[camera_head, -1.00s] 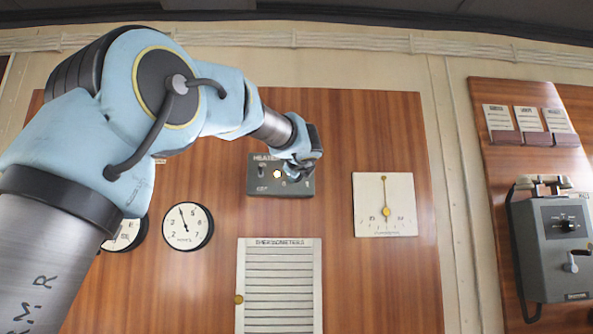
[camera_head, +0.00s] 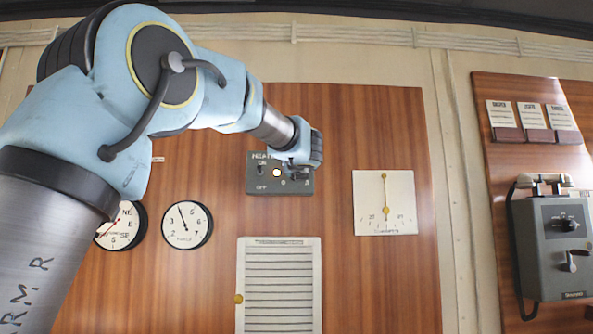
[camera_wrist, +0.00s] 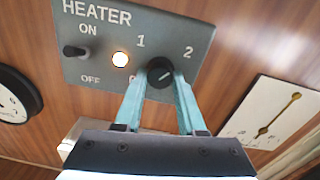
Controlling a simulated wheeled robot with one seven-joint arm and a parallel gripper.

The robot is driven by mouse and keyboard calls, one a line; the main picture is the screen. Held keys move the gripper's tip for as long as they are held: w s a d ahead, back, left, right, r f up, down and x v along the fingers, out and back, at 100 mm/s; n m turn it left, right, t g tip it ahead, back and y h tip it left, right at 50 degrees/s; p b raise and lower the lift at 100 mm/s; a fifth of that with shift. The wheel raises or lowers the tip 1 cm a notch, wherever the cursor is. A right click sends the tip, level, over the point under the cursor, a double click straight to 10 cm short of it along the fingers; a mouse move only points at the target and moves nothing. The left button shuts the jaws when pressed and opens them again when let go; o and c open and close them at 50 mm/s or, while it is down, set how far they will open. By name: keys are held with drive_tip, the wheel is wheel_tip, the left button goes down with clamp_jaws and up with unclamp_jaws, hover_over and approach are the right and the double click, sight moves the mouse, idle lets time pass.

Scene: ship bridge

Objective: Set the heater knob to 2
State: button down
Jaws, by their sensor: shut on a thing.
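The grey heater panel (camera_head: 251,178) is on the wooden wall, and it fills the top of the wrist view (camera_wrist: 100,77). Its round black knob (camera_wrist: 160,74) has a pale pointer line that slants up and right, roughly toward the "2" label. Labels "1" and "2" are readable; the "0" is partly covered by a finger. My gripper (camera_wrist: 160,85) is shut on the knob, one teal finger on each side. In the head view my gripper (camera_head: 298,172) hides the knob.
A lit lamp (camera_wrist: 121,59) and an ON/OFF toggle (camera_wrist: 75,51) sit left of the knob. A white dial plate (camera_head: 384,203) is to the right on the wall, round gauges (camera_head: 187,225) to the lower left, and a slatted white board (camera_head: 279,285) below.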

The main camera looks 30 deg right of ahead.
drive_tip(key=shift+f+m, duration=0.15)
drive_tip(key=shift+m, duration=0.15)
drive_tip(key=c, duration=0.5)
unclamp_jaws()
drive_tip(key=b+v, duration=0.3)
drive_tip(key=v, duration=0.8)
drive_tip(key=shift+w, duration=0.1)
